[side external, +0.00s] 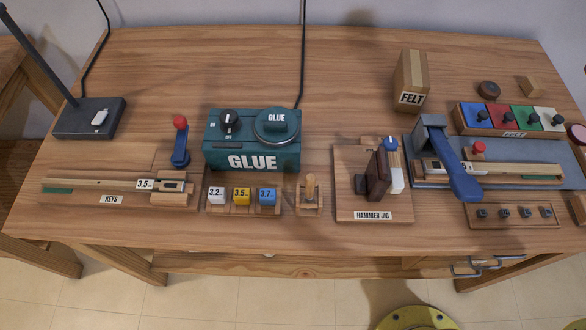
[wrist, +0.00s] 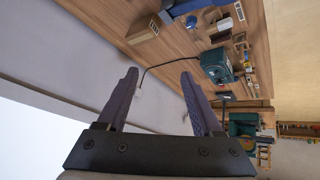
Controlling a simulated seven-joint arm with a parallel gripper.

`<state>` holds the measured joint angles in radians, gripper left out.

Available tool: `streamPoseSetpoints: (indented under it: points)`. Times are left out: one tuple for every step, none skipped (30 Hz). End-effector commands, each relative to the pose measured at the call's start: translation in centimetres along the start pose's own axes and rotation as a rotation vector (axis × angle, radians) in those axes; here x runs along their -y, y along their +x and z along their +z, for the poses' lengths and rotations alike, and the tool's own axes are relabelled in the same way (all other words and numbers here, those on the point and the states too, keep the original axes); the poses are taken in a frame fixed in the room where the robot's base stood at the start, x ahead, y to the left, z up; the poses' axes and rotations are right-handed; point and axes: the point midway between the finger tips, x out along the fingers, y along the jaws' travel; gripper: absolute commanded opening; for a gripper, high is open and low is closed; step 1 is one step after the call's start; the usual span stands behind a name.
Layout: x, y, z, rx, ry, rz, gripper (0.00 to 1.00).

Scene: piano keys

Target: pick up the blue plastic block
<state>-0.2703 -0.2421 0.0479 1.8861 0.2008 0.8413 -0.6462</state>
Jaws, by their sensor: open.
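The blue block (side external: 267,196), marked 3.7, stands in the side external view in a low wooden holder (side external: 242,210) in front of the glue machine. It is at the right end of a row, beside a yellow block (side external: 242,196) marked 3.5 and a white block (side external: 217,195) marked 3.2. My gripper (wrist: 159,73) shows only in the wrist view. Its two fingers are wide apart with nothing between them, and it is away from the bench top. I cannot make out the blue block for certain in the wrist view.
The teal glue machine (side external: 252,140) stands right behind the blocks; it also shows in the wrist view (wrist: 216,65). A small wooden stand (side external: 310,193) and the hammer jig (side external: 372,215) lie to the right. The keys tray (side external: 112,199) is left. Bare wood lies behind the machine.

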Motion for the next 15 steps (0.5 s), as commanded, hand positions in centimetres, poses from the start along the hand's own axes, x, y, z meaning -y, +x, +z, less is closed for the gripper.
streamPoseSetpoints:
  points:
    - [0.8,2.1,-2.4,-0.001,-0.062,-0.046,0.68]
    - [1.4,3.2,-3.6,-0.003,-0.096,-0.068,0.68]
    - [2.2,4.7,-5.3,-0.007,-0.139,-0.099,0.68]
    - [3.0,5.9,-6.4,-0.009,-0.172,-0.121,0.68]
    - [3.8,7.1,-7.5,-0.011,-0.203,-0.143,0.68]
    - [5.1,8.7,-8.8,-0.013,-0.243,-0.174,0.68]
    - [6.2,10.0,-9.8,-0.014,-0.274,-0.197,0.68]
    - [7.3,11.3,-10.6,-0.013,-0.302,-0.220,0.68]
    - [9.1,13.1,-11.6,-0.011,-0.340,-0.251,0.68]
    - [10.5,14.5,-12.2,-0.009,-0.366,-0.275,0.68]
    - [12.0,15.8,-12.8,-0.006,-0.392,-0.299,0.68]
    - [14.1,17.6,-13.3,0.001,-0.425,-0.330,0.68]
    - [15.7,18.9,-13.6,0.008,-0.446,-0.352,0.68]
    - [17.4,20.1,-13.7,0.015,-0.466,-0.374,0.68]
    - [19.5,21.7,-13.7,0.027,-0.488,-0.402,0.68]
